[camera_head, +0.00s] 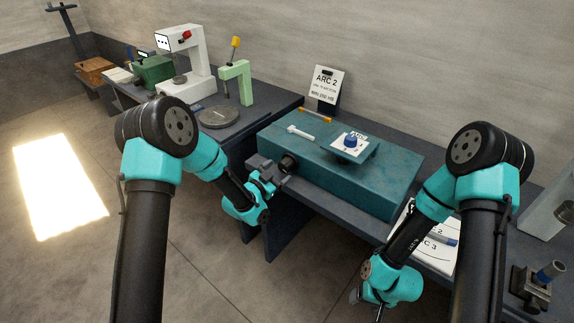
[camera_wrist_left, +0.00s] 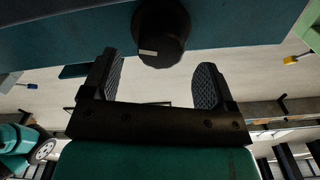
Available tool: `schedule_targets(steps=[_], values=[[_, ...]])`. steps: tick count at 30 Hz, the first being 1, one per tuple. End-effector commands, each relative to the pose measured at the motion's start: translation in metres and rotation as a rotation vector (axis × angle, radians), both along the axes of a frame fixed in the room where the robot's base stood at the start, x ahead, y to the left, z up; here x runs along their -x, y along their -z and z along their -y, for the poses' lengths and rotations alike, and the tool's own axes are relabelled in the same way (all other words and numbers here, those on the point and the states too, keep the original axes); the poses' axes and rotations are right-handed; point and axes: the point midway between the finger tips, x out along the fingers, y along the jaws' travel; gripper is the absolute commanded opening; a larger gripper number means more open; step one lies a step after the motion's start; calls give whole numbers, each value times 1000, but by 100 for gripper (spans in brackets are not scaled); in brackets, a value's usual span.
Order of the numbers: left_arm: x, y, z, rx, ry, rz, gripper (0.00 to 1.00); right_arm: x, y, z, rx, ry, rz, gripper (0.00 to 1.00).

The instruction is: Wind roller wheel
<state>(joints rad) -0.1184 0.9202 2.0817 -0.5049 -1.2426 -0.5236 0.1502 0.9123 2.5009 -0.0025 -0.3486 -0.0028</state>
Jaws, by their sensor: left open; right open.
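The black round wheel (camera_head: 288,163) sits on the front left of the teal machine body (camera_head: 375,188). It also shows in the left wrist view (camera_wrist_left: 161,32), at the top centre, with a pale mark on its face. My left gripper (camera_head: 268,170) is close to the wheel. In the left wrist view its two fingers (camera_wrist_left: 157,84) stand apart, with the wheel beyond their tips and between their lines. The gripper appears empty. My right gripper (camera_head: 367,301) is low at the front right, away from the machine, and its fingers are only partly visible.
A blue knob (camera_head: 351,140) on a white dial, a white bar (camera_head: 301,132) and an orange-tipped rod (camera_head: 315,115) are on the machine top. An "ARC 2" sign (camera_head: 325,84) stands behind. White sheets (camera_head: 440,257) lie at right. A green press (camera_head: 238,82) stands on the left bench.

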Motion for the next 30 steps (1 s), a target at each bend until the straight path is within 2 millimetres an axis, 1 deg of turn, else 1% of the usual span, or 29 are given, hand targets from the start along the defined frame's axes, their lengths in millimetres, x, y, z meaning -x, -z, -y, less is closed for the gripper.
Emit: schedule_targets(steps=[3, 9, 14, 22, 30], values=[[-17, 0, 13, -1, 2, 2, 79, 0, 0, 0, 0, 0, 0, 71], [-38, 0, 28, 0, 1, 2, 79, 0, 0, 0, 0, 0, 0, 71], [-45, 0, 34, 0, 0, 1, 79, 0, 0, 0, 0, 0, 0, 71], [-46, 0, 34, -1, 0, 1, 79, 0, 0, 0, 0, 0, 0, 71], [-46, 0, 33, -1, 0, 1, 54, 0, 0, 0, 0, 0, 0, 71]])
